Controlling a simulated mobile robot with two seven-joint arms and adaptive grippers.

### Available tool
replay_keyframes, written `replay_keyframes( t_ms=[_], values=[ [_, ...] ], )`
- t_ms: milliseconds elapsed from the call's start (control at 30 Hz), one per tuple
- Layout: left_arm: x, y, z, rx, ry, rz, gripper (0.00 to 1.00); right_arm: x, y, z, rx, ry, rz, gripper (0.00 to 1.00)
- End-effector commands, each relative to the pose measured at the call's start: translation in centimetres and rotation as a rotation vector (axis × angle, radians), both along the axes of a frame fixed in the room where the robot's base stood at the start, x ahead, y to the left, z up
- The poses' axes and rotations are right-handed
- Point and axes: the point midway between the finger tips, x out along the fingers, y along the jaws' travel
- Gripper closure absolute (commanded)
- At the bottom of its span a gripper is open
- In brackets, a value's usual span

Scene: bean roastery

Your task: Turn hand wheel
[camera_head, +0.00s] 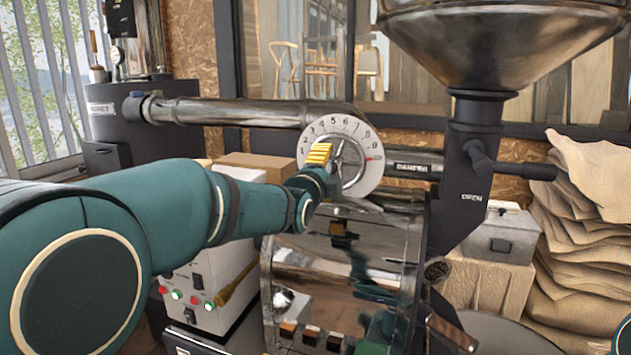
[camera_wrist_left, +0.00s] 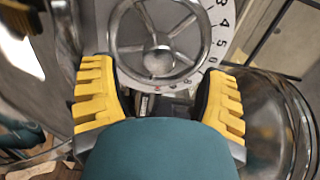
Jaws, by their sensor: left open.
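The metal hand wheel (camera_head: 350,166) sits in front of a white numbered dial (camera_head: 361,131) with a red mark, at the end of a horizontal pipe. In the left wrist view the spoked wheel (camera_wrist_left: 158,62) is at top centre, with the dial (camera_wrist_left: 218,50) around it. My left gripper (camera_head: 320,155) is at the wheel's left side in the head view and partly hides it. In the wrist view its yellow fingers (camera_wrist_left: 158,90) are spread wide on either side of the wheel's near part, with nothing clamped between them. Contact cannot be told. My right gripper is out of view.
A black handle marked OPEN (camera_head: 525,171) juts out right of the wheel, below a large metal hopper (camera_head: 500,45). A shiny drum housing (camera_head: 345,265) stands just below the wheel. Sacks (camera_head: 590,220) are piled at right. A white control box (camera_head: 215,275) stands lower left.

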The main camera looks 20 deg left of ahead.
Motion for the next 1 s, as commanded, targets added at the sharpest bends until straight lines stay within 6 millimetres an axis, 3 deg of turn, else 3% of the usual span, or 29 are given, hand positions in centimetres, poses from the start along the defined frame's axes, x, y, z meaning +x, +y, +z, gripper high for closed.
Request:
replay_keyframes(
  t_ms=[200,400,1000],
  values=[
    [-3.2,0.2,0.0,-0.005,-0.001,-0.003,0.26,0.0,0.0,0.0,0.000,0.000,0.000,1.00],
    [-5.0,0.4,0.1,-0.003,-0.002,-0.001,0.26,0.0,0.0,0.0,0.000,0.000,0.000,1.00],
    [-5.9,0.6,-0.1,-0.001,0.001,0.002,0.26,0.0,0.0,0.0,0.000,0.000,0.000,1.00]
  ],
)
